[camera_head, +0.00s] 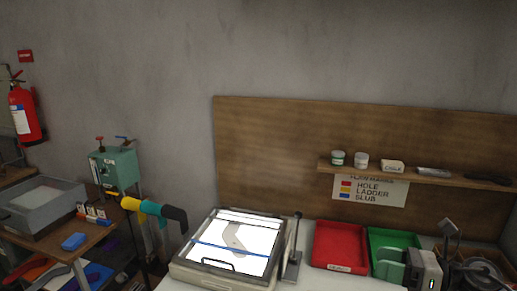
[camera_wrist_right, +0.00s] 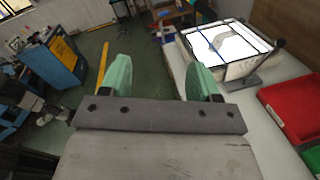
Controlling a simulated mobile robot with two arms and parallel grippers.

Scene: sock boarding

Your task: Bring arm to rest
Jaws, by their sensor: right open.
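My right gripper (camera_head: 390,264) is at the lower right of the head view, in front of the green tray. In the right wrist view its two mint-green fingers (camera_wrist_right: 159,78) stand wide apart with nothing between them. Below it there is open floor and the edge of the white table. A lit light box (camera_head: 180,272) stands on the table, left of the gripper and well apart from it. A grey sock-like shape (camera_head: 237,238) lies on its bright panel; the box also shows in the wrist view (camera_wrist_right: 232,72). My left gripper is not in view.
A red tray (camera_head: 340,246) and a green tray (camera_head: 392,238) sit right of the light box, beside an upright lever (camera_head: 294,250). A shelf (camera_head: 430,175) with small jars hangs above. A side bench at left holds a grey bin (camera_head: 40,210).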

